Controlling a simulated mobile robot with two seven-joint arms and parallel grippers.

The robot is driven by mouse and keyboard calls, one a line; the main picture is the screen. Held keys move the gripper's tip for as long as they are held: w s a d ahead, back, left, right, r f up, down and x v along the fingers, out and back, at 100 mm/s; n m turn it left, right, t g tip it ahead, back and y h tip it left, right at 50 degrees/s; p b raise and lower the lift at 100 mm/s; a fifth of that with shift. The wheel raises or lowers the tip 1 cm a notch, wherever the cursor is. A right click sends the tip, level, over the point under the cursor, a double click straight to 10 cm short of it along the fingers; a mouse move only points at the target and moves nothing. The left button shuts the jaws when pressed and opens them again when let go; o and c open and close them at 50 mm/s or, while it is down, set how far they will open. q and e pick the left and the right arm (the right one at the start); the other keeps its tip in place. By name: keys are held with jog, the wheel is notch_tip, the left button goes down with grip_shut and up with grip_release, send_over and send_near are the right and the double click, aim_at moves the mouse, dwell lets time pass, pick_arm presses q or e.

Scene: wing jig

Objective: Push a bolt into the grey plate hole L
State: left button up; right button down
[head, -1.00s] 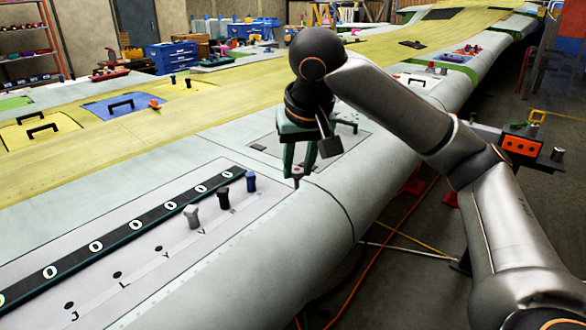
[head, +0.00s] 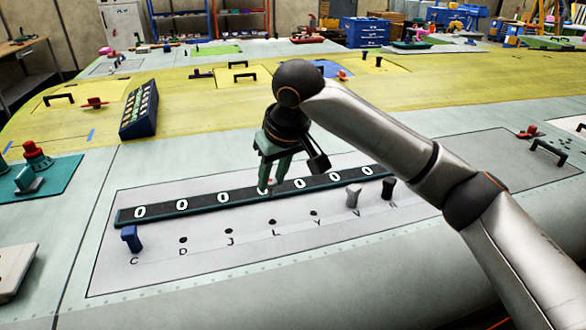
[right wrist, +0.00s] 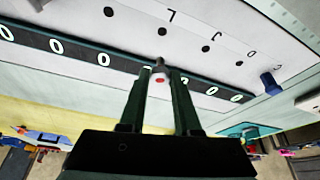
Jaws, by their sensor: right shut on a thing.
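The grey plate (head: 110,275) has a row of lettered holes. Hole L (head: 272,222) is empty and dark; in the right wrist view hole L (right wrist: 162,31) lies just beyond the fingertips. My right gripper (head: 268,188) hangs above the black strip, behind hole L. It is shut on a small bolt (right wrist: 159,77) with a red mark, held clear of the plate. A blue bolt (head: 131,240) stands at C, a grey bolt (head: 353,196) at V and a black bolt (head: 388,189) farther right. My left gripper is not in view.
The black strip (head: 190,204) with white zeros runs along the back of the holes. Holes D (head: 183,240), J (head: 228,231) and Y (head: 315,213) are empty. A dark box (head: 139,109) stands on the yellow surface behind. The plate front is clear.

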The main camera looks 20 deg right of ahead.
notch_tip(320, 180, down, 6)
jog(key=shift+f, duration=0.2)
dwell(0.4)
jog(key=shift+f, duration=0.15)
dwell(0.5)
jog(key=shift+f, duration=1.05)
jog(key=c, duration=0.5)
grip_release()
jog(key=shift+c, duration=0.2)
jog(key=b+v, duration=0.1)
jog(key=v, duration=1.1)
jog(key=shift+s+r, duration=0.2)
jog(key=shift+r, duration=0.1)
